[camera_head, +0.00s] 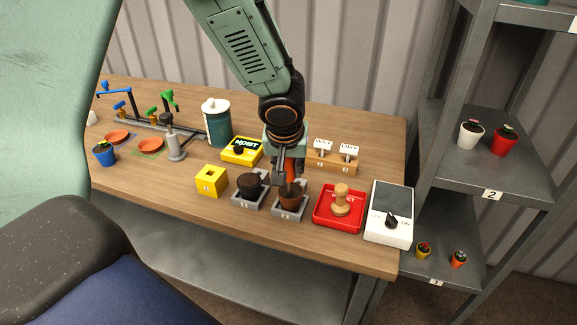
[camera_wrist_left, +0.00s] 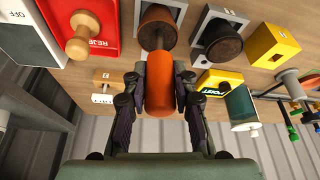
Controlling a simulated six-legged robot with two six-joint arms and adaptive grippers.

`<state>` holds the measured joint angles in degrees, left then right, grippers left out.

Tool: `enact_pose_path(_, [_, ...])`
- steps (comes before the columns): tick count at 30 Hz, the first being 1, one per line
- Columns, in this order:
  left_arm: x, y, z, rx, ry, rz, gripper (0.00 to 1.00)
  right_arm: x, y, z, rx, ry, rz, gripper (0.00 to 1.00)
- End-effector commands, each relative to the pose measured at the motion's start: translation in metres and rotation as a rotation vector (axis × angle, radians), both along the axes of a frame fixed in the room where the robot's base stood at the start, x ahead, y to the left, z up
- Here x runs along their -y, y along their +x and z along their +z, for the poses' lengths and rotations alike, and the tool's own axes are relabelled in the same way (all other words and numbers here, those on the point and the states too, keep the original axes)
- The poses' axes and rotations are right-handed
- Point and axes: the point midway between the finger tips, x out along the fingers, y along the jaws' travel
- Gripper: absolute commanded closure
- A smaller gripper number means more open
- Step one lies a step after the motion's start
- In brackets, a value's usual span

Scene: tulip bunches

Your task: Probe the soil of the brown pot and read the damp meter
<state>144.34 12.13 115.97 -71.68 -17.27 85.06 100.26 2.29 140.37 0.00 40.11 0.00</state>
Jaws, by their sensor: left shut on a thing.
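My left gripper (camera_head: 288,166) points down over the brown pot (camera_head: 290,198), shut on the orange probe handle (camera_wrist_left: 158,88). In the left wrist view the handle lies between the two fingers, with the brown pot (camera_wrist_left: 155,16) just beyond its end. The handle stands roughly upright above the pot's soil. The probe's tip is hidden, so I cannot tell how deep it sits. The yellow damp meter (camera_head: 240,151) stands behind, and its face shows the word MOIST. My right gripper is not in view.
A dark pot (camera_head: 251,185) and a yellow block (camera_head: 211,181) with a hole stand to the left. A red tray (camera_head: 325,219) with a wooden stamp (camera_head: 341,198) and a white switch box (camera_head: 392,212) stand right. A wooden tag rack (camera_head: 331,163) is behind.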

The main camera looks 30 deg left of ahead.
Motion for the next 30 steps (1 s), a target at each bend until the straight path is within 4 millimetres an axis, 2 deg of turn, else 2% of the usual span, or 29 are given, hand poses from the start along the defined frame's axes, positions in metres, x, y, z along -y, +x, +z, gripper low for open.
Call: enact_pose_path(30, [0.000, 0.000, 0.069, 0.001, 0.000, 0.000, 1.00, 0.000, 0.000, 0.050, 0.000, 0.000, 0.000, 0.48])
